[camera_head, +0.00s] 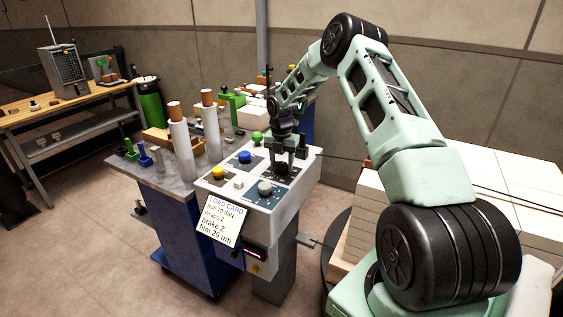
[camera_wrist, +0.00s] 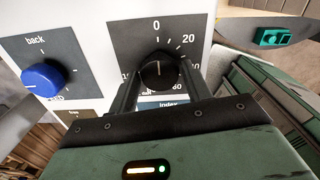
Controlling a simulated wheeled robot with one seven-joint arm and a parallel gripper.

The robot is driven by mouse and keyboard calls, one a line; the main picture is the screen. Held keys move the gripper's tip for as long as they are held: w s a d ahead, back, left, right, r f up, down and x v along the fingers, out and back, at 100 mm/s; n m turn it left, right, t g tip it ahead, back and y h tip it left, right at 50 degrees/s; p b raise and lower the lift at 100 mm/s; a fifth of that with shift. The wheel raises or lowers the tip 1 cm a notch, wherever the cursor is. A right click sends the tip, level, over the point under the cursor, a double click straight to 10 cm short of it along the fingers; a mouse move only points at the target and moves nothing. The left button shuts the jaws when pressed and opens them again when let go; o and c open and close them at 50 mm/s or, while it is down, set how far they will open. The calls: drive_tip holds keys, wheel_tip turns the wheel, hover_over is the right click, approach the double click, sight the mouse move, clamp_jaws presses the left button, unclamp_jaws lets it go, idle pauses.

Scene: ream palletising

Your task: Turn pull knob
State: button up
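The black knob (camera_wrist: 158,73) sits on a dark dial plate marked 0, 20 and 80 in the wrist view, and its pale pointer line faces roughly up toward the 0. Its name label is not readable. My gripper (camera_wrist: 159,78) has one finger on each side of this knob, very close to it. I cannot tell whether the fingers press on it or only surround it. In the head view my gripper (camera_head: 291,163) points down at the dark plate at the far right of the grey control console (camera_head: 218,187), and hides the knob there.
A blue knob (camera_head: 245,156) stands left of my gripper, labelled "back" in the wrist view (camera_wrist: 43,78). A yellow knob (camera_head: 218,172), a grey knob (camera_head: 264,188) and a green knob (camera_head: 257,137) are nearby. A load card (camera_head: 222,219) hangs at the console's front. White reams (camera_head: 365,215) are stacked at right.

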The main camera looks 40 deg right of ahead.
drive_tip(key=c, duration=0.5)
